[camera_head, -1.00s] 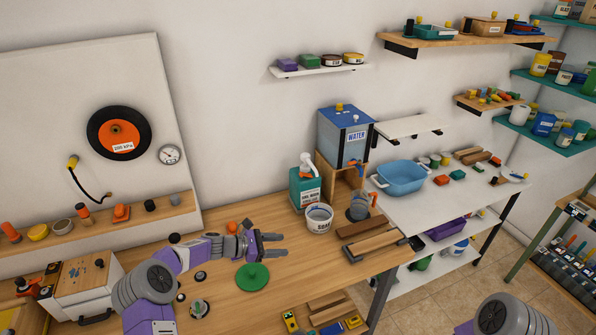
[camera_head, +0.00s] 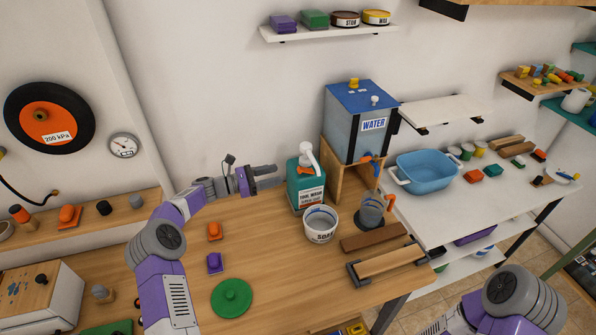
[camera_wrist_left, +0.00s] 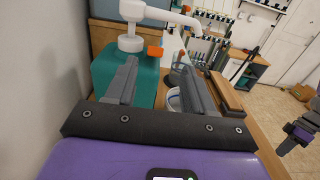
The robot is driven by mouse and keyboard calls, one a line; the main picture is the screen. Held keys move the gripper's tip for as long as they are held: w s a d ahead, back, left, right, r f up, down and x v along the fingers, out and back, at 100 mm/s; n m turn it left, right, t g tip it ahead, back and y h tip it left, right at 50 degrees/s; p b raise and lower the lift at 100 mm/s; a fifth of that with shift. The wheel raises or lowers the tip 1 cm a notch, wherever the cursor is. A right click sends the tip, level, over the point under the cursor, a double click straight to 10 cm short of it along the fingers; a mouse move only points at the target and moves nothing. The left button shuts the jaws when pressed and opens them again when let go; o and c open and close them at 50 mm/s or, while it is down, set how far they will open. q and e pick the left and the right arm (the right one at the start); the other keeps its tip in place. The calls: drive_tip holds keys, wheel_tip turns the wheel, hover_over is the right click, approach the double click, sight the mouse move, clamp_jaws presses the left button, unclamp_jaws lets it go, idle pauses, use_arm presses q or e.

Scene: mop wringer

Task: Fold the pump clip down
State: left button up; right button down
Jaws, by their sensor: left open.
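The green wash bottle (camera_head: 306,190) stands on the bench against the wall, with a white pump on top. The small orange pump clip (camera_wrist_left: 155,51) sticks out sideways at the pump's neck; in the head view (camera_head: 305,170) it is small and hard to make out. My left gripper (camera_head: 279,177) is open and empty, left of the bottle and pointing at it. In the left wrist view its two fingers (camera_wrist_left: 160,82) are spread, with the bottle and clip ahead between them. My right arm shows at lower right; its gripper (camera_head: 437,325) is cut off by the frame edge.
The blue water tank (camera_head: 358,120) rises on a wooden stand behind. A green disc (camera_head: 231,297) lies on the bench; the bench around it is mostly clear.

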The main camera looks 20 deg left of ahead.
sight(298, 170)
use_arm(q)
drive_tip(key=x, duration=0.8)
drive_tip(key=shift+w+a+f, duration=0.15)
drive_tip(key=shift+w+f, duration=0.15)
drive_tip(key=shift+f, duration=0.05)
use_arm(e)
drive_tip(key=shift+w, duration=0.35)
